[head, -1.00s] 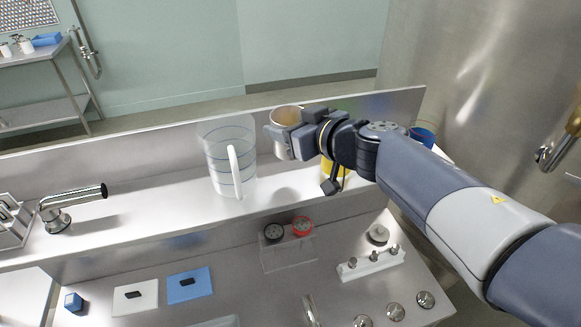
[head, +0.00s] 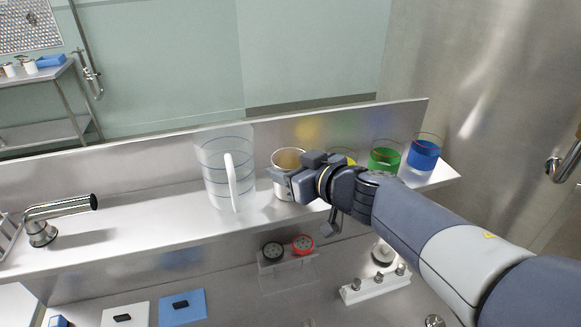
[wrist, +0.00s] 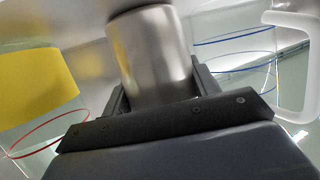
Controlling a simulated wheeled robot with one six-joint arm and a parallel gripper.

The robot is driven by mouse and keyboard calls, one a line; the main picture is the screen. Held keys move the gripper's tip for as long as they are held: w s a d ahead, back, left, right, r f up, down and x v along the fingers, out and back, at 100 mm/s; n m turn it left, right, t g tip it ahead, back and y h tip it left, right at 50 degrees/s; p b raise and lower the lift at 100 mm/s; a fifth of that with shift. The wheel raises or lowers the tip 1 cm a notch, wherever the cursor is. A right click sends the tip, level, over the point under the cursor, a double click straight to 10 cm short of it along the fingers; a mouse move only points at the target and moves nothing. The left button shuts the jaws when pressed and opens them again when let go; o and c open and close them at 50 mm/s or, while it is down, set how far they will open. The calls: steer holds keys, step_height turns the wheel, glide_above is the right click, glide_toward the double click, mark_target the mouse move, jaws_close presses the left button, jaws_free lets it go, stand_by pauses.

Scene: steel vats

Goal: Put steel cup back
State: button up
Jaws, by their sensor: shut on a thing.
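The steel cup (head: 284,187) is upright at the shelf, just right of the clear pitcher. My gripper (head: 284,180) is shut on it from the right side. In the wrist view the cup's steel wall (wrist: 153,55) stands between my two fingers. Its base is low at the steel shelf (head: 130,225); I cannot tell whether it touches the surface. My gripper and wrist hide part of the cup's right side.
A clear pitcher (head: 213,180) with a white handle stands close left of the cup. Beakers with yellow (head: 343,160), green (head: 384,160) and blue (head: 423,156) contents stand to the right. A steel spout (head: 62,208) is at the left. A raised back wall runs behind the shelf.

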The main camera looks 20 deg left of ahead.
steer(key=o, duration=1.2)
steer(key=shift+f, duration=0.1)
steer(key=shift+c, duration=0.2)
steer(key=shift+d+r, duration=0.1)
steer(key=shift+r, duration=0.15)
steer(key=p+v, duration=0.2)
steer(key=v, duration=0.9)
steer(key=shift+s+d+p, duration=0.2)
steer(key=shift+d+p, duration=0.1)
steer(key=shift+d, duration=0.05)
